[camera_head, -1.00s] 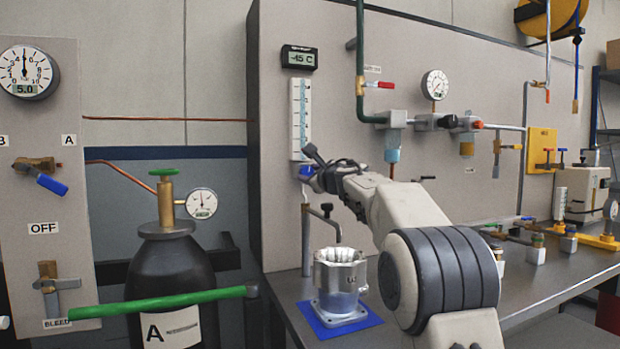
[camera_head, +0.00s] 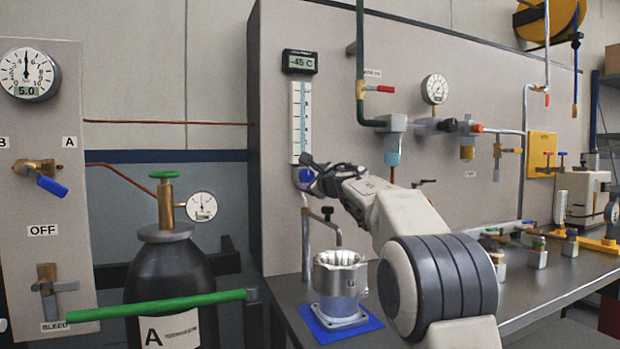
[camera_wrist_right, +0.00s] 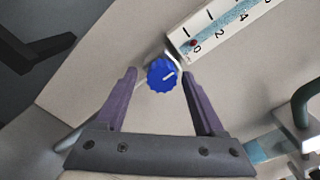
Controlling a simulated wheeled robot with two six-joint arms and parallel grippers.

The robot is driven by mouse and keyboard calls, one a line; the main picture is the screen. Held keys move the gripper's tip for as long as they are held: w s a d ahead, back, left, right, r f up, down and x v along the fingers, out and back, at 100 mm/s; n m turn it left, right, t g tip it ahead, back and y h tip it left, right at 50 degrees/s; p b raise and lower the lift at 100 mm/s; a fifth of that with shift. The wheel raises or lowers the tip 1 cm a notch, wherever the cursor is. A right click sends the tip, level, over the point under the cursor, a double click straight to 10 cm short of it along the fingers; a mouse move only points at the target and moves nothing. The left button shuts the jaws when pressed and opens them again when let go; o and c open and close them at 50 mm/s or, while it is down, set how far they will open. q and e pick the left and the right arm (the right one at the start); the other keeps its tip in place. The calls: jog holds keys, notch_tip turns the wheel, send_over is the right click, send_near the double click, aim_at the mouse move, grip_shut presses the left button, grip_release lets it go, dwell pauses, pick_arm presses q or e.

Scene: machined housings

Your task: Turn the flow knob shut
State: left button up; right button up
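The blue flow knob (camera_head: 305,175) sits at the foot of the clear flow tube (camera_head: 301,118) on the panel. In the right wrist view the knob (camera_wrist_right: 162,76) has a white pointer line slanting to the upper right. My right gripper (camera_head: 308,172) is at the knob in the head view. In the wrist view its two fingers (camera_wrist_right: 158,83) are open, one on each side of the knob, with a gap on both sides. A red float (camera_wrist_right: 194,43) shows near the 0 mark of the tube. My left gripper is not in view.
A metal housing (camera_head: 340,287) stands on a blue mat (camera_head: 373,323) on the bench below, under a bent spout (camera_head: 328,222). A black bottle (camera_head: 172,272) with a green valve stands left. A green bar (camera_head: 160,305) crosses the lower left.

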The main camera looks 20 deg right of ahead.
jog(key=shift+s+r, duration=0.1)
jog(key=shift+s, duration=0.05)
jog(key=shift+s+b, duration=0.3)
jog(key=s+b, duration=0.3)
jog(key=s, duration=0.5)
jog(key=shift+s+d, duration=0.15)
jog(key=shift+s, duration=0.65)
